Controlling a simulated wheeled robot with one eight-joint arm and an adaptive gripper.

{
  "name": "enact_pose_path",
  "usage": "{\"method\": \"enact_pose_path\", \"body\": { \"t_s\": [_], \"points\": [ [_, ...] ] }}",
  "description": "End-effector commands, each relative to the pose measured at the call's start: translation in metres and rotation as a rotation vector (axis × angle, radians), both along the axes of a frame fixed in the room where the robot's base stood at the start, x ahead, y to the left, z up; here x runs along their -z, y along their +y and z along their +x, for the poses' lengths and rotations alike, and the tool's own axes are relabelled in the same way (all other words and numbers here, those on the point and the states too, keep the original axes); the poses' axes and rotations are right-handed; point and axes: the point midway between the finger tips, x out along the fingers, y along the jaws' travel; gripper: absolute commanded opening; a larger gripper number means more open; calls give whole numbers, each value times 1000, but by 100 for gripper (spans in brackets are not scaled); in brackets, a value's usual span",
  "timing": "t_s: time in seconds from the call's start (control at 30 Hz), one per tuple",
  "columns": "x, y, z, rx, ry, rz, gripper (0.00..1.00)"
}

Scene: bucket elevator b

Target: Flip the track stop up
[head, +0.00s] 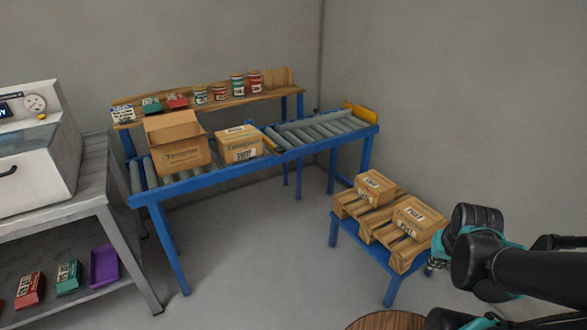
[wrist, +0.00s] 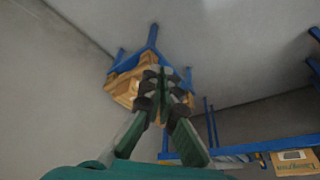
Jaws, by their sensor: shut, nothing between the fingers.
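The roller track (head: 318,130) on blue legs runs along the back wall. A yellow plate (head: 361,113) stands at its far right end. A thin yellow piece (head: 268,143) shows at the joint between the two track sections, right of a closed carton. I cannot tell which of these is the track stop. My gripper (head: 436,264) is at the right, beside the low blue stand and well apart from the track. In the wrist view my gripper (wrist: 168,82) is shut and empty, with the stand behind its fingers.
An open carton (head: 178,143) and a closed carton (head: 239,144) sit on the track. Cans and small boxes line the wooden shelf (head: 215,98) above. The low stand (head: 365,243) holds boxes on a pallet. A grey bench (head: 85,205) is at left. Floor before the track is clear.

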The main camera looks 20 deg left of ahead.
Motion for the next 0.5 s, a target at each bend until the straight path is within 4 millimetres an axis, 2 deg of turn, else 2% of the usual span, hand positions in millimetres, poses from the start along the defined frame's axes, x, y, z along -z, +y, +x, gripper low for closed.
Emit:
{"method": "enact_pose_path", "body": {
  "t_s": [0.37,0.5],
  "points": [
    [0,0,0,0,0,0,0],
    [-5,0,14,-34,-20,-21,0]
  ]
}}
